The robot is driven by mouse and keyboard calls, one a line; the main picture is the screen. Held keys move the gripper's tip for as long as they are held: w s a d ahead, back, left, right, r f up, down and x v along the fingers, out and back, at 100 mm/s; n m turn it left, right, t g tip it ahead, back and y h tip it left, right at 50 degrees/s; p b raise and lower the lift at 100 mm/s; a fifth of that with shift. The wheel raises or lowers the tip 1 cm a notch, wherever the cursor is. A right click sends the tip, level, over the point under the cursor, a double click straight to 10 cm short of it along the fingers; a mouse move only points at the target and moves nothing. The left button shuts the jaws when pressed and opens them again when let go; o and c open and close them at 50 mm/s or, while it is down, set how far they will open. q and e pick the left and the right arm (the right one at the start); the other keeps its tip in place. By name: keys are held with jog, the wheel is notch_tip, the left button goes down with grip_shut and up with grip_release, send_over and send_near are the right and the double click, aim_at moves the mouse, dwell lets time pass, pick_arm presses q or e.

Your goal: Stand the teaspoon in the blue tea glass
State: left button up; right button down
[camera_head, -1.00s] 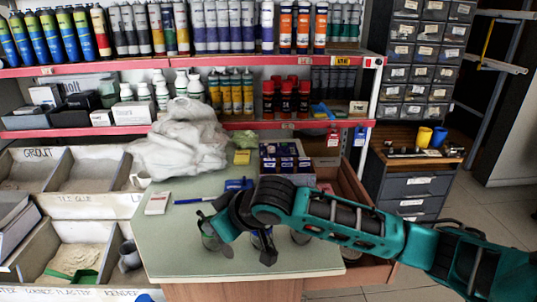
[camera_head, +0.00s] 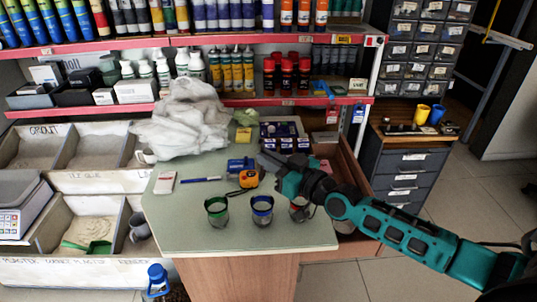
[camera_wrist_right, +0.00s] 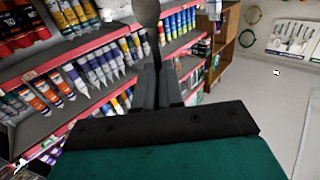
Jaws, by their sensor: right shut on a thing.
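The blue tea glass (camera_head: 262,209) stands upright on the green-grey counter top, between a green glass (camera_head: 217,211) and a red glass (camera_head: 299,209) that is partly hidden by my right arm. My right gripper (camera_head: 271,159) is raised behind and above the glasses, its fingers pointing to the back left. In the right wrist view my gripper (camera_wrist_right: 158,88) is shut on the teaspoon (camera_wrist_right: 147,12), whose rounded grey end sticks out beyond the fingertips. My left gripper is out of view.
A crumpled white bag (camera_head: 185,120) covers the back left. The counter's front left (camera_head: 180,235) is clear.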

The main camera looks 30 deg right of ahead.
aim_at(262, 179)
notch_tip(262, 179, down, 8)
jog(key=b, duration=0.4)
jog(key=shift+r, duration=0.2)
notch_tip(262, 179, down, 4)
jog(key=b, duration=0.3)
jog(key=shift+r, duration=0.1)
jog(key=shift+f+b, duration=0.45)
jog(key=shift+b, duration=0.05)
jog(key=shift+f, duration=0.15)
jog(key=c, duration=1.2)
grip_release()
jog(key=shift+o, duration=0.2)
